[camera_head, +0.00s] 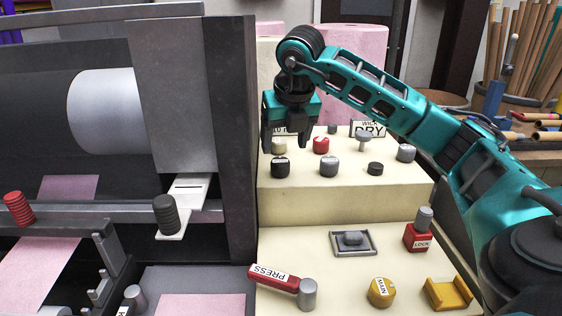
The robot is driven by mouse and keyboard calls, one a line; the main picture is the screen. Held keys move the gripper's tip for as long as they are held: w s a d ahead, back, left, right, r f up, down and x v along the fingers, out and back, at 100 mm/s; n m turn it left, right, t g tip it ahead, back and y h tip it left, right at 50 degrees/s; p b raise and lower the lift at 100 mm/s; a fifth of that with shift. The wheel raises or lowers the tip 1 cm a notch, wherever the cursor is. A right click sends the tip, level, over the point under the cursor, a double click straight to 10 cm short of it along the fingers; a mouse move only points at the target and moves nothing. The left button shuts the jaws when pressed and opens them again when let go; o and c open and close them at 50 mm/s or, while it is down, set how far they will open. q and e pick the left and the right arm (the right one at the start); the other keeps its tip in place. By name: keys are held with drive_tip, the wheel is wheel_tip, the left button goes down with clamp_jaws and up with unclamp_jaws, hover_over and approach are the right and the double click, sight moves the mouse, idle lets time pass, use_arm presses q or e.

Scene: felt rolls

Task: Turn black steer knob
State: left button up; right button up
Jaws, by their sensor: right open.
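A black knob with a white label (280,168) sits at the left end of the front row on the cream console's raised step; its lettering is too small to read. A plain, low black knob (375,168) is farther right in that row. A black ribbed knob (166,214) stands on the machine's rail at left. I cannot tell which one is the steer knob. My right gripper (285,143) is open, pointing down, above and behind the labelled black knob, apart from it. Its fingers appear either side of a cream knob (279,147). My left gripper is out of view.
A grey knob (329,167), red knob (321,146) and DRY sign (369,129) are close by on the step. The dark machine frame (232,130) rises just left of the gripper. Below are a red PRESS lever (273,278), LOCK block (420,238) and yellow knob (381,292).

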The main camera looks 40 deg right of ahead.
sight(281, 161)
drive_tip(key=x, duration=0.6)
drive_tip(key=shift+w+d+f, duration=0.1)
drive_tip(key=shift+w+f, duration=0.1)
drive_tip(key=shift+f, duration=0.1)
drive_tip(key=c, duration=1.1)
